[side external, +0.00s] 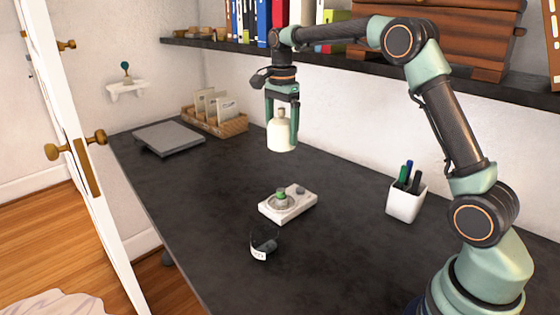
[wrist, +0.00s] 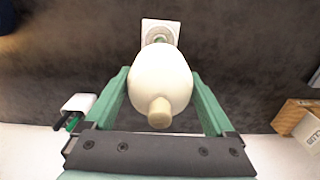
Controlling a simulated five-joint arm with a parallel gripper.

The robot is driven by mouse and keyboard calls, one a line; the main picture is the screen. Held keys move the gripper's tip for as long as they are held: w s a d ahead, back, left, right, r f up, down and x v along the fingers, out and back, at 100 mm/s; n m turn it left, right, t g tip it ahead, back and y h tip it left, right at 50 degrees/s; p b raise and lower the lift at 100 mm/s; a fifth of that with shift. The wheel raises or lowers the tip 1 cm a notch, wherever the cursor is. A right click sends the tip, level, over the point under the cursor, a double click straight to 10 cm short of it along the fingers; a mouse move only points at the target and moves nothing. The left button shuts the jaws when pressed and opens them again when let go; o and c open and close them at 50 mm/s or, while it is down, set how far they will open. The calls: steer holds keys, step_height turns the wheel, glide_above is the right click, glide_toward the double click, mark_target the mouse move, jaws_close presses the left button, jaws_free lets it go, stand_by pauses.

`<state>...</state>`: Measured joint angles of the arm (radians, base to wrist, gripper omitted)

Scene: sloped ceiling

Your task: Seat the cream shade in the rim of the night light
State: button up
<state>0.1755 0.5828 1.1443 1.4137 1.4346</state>
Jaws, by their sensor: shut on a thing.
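The cream shade (side external: 281,135), a rounded bell shape with a small tan knob on top, hangs upright in my gripper (side external: 282,118). My gripper points down and is shut on the shade, with a finger on either side. The shade also shows in the wrist view (wrist: 160,78), between the green fingers. The night light (side external: 296,205) is a white block lying on the desk, with a round grey rim and a green piece at its centre. The shade is well above it and apart from it. In the wrist view the night light (wrist: 149,25) is partly hidden behind the shade.
A white pen cup (side external: 405,206) stands right of the night light. A small black and white curved item (side external: 260,250) lies in front of it. A wooden card box (side external: 226,127) and a grey flat slab (side external: 168,139) are at the back left. The dark desk (side external: 345,255) is otherwise clear.

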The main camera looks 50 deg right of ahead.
mark_target(282, 190)
step_height(282, 190, down, 18)
steer(key=shift+f, duration=0.1)
stand_by(0.4)
steer(key=o, duration=1.1)
steer(key=shift+f, duration=0.15)
steer(key=shift+c, duration=0.2)
steer(key=s+a+r+n+t, duration=0.1)
steer(key=s+a+r+n, duration=0.1)
steer(key=r, duration=0.7)
steer(key=s+a+r+n+t, duration=0.1)
steer(key=s+r+n, duration=0.2)
steer(key=r, duration=0.7)
steer(key=s+a+n+t, duration=0.1)
steer(key=s+a+n, duration=0.2)
steer(key=s+n, duration=0.3)
steer(key=s+a+r+n+t, duration=0.1)
steer(key=s+a+n+t, duration=0.1)
steer(key=s+n, duration=0.5)
steer(key=shift+s+a+r+t, duration=0.3)
steer(key=shift+s+a, duration=0.1)
steer(key=shift+s, duration=1.2)
